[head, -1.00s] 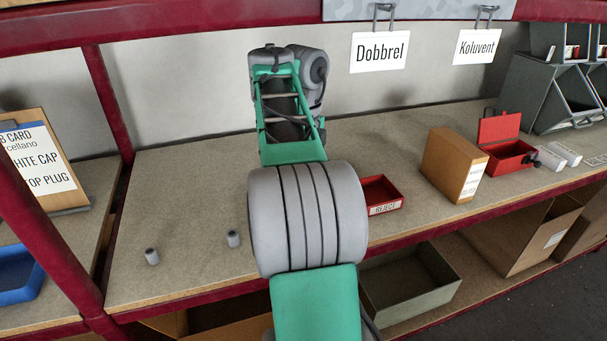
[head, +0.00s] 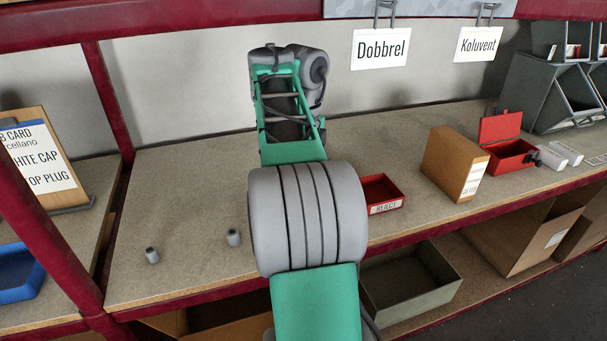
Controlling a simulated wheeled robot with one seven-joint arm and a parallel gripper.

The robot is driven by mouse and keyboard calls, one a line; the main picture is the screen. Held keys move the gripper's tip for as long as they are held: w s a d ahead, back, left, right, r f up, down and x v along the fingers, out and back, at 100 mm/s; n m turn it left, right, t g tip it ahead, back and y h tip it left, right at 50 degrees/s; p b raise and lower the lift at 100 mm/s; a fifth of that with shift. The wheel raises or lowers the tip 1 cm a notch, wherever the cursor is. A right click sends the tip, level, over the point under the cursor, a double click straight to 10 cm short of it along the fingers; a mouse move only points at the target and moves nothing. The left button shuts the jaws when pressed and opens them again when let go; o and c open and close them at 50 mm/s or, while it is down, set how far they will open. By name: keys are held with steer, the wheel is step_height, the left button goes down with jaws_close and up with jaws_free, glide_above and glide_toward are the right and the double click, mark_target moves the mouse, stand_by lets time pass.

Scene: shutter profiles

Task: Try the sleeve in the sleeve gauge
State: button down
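Two small grey cylinders that look like sleeves stand upright on the bench. One grey cylinder (head: 152,255) is near the front left, and the other grey cylinder (head: 233,238) is a little to its right, close to my arm. I cannot tell which one is the task's sleeve. No sleeve gauge can be clearly made out. My green and grey arm fills the middle of the head view and covers part of the bench. My gripper does not show, so its hold and its distance from the cylinders are hidden.
A red tray labelled REJECT (head: 383,194) sits right of my arm. Further right are a cardboard box (head: 452,165), an open red box (head: 508,156) and grey bins (head: 535,95). A red post (head: 40,225) stands at left. Bench space around the cylinders is clear.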

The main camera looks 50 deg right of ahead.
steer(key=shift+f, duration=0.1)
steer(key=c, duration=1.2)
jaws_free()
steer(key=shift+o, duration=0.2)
